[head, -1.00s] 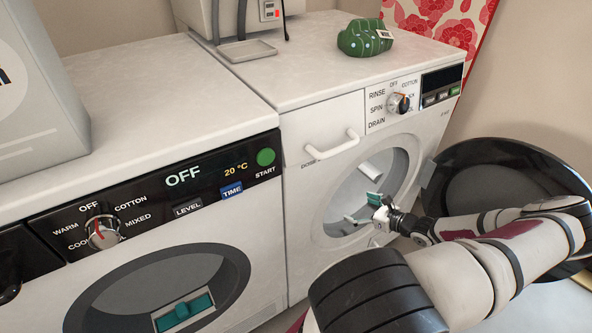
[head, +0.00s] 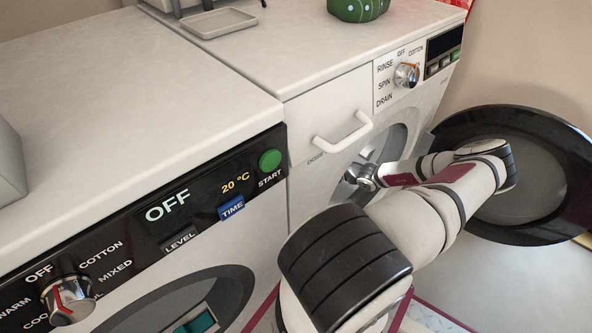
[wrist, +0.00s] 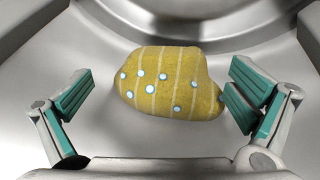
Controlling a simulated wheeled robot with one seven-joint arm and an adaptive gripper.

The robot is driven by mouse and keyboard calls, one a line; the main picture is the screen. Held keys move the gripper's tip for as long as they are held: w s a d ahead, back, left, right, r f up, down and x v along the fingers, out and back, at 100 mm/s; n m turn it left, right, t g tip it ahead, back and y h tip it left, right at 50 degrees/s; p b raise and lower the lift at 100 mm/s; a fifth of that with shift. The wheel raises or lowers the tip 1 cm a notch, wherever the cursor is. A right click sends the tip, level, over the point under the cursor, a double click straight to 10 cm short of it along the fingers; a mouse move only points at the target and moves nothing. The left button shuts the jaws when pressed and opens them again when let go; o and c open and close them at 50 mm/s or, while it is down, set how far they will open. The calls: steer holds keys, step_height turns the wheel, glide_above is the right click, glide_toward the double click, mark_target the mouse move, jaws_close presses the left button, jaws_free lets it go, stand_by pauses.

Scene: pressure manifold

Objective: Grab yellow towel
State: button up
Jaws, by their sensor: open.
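The yellow towel (wrist: 168,83) is a bundled lump with pale stripes and light blue dots. In the wrist view it lies on the grey metal inside of the drum (wrist: 150,140). My gripper (wrist: 160,100) is open, with its teal-padded fingers to the left and right of the towel. The right finger looks very near the towel's right edge; I cannot tell if it touches. The left finger is apart from it. In the head view my arm reaches into the open front of the right-hand washing machine (head: 322,95), and the towel and my fingers are hidden there.
The round dark door (head: 560,215) of the right machine stands open to the right of my arm. A white handle (head: 343,134) sits above the opening. The left machine (head: 100,120) stands beside it.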

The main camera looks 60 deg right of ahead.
steer(key=shift+d+f+b+x, duration=0.1)
steer(key=shift+b+x, duration=0.85)
steer(key=shift+x, duration=0.6)
steer(key=shift+d+f+b+x, duration=0.1)
steer(key=shift+b+x, duration=0.8)
steer(key=shift+x, duration=0.6)
steer(key=shift+r, duration=0.1)
steer(key=c, duration=1.7)
